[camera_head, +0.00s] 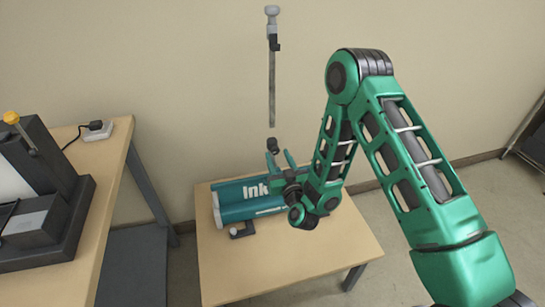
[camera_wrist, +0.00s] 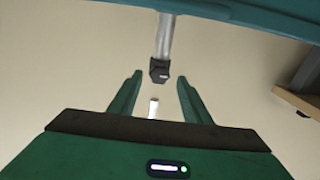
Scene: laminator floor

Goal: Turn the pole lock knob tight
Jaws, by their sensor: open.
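A slim grey pole (camera_head: 271,90) stands upright in front of the wall, with a white top and a dark clamp near its upper end. A small dark knob-like piece (camera_head: 272,145) shows in line below it, close to my gripper (camera_head: 279,155). In the wrist view, a silver pole section ends in a black knob-like piece (camera_wrist: 159,70). This piece lies between the tips of my gripper (camera_wrist: 159,77) in the picture; both fingers are open, with no contact visible. I cannot tell its depth from the fingers. A small pale piece shows between the fingers.
A larger table (camera_head: 108,190) at left bears a dark machine (camera_head: 60,195) with an orange knob and a white power strip. The table's front right is clear.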

